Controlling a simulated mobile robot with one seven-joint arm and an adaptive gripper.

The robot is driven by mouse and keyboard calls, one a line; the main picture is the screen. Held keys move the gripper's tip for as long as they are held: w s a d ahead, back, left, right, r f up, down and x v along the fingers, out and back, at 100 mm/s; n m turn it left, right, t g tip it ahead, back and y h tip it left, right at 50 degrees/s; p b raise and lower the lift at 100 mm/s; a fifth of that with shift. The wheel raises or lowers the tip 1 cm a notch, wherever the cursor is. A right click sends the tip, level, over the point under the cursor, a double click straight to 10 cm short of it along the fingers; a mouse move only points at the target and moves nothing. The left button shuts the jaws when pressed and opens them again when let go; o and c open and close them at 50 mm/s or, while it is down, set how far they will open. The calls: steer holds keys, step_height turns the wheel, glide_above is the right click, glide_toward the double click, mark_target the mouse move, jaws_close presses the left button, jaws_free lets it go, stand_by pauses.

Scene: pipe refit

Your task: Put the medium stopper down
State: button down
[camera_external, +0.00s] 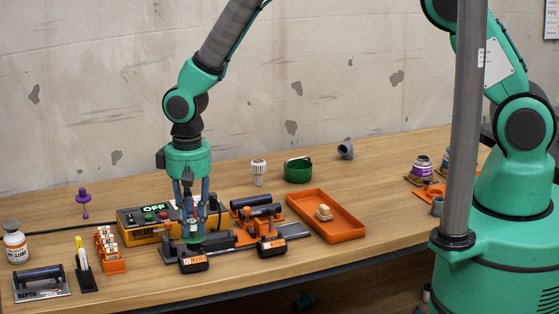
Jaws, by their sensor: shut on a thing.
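My gripper (193,213) points down over the welder and clamp area at the left middle of the bench. Its fingers are shut on a small pale and green thing (193,228), which I take to be the medium stopper. The fingers hide much of it. It is close above or at the rail fixture (219,240), and I cannot tell whether it touches anything below.
An orange tray (351,235) holding a beige piece is to the right. A yellow welder box (148,238) stands behind left. Bare bench lies behind.

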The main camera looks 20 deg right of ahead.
mark_target(187, 242)
steer(key=shift+s+a+f, duration=0.2)
steer(key=shift+s+a, duration=0.3)
steer(key=shift+a, duration=0.05)
steer(key=shift+s+a+f, duration=0.15)
steer(key=shift+s+a, duration=0.35)
step_height(187, 242, down, 3)
steer(key=shift+w+f, duration=0.1)
steer(key=shift+f, duration=0.65)
steer(key=shift+w+a, duration=0.1)
steer(key=w+a+f, duration=0.1)
steer(key=w+a, duration=0.8)
steer(key=a, duration=0.3)
steer(key=shift+w+a+f+p, duration=0.15)
steer(key=shift+w+f+p, duration=0.1)
steer(key=shift+w+p, duration=0.2)
steer(key=shift+f, duration=0.1)
steer(key=shift+f, duration=1.65)
steer(key=shift+f, duration=0.1)
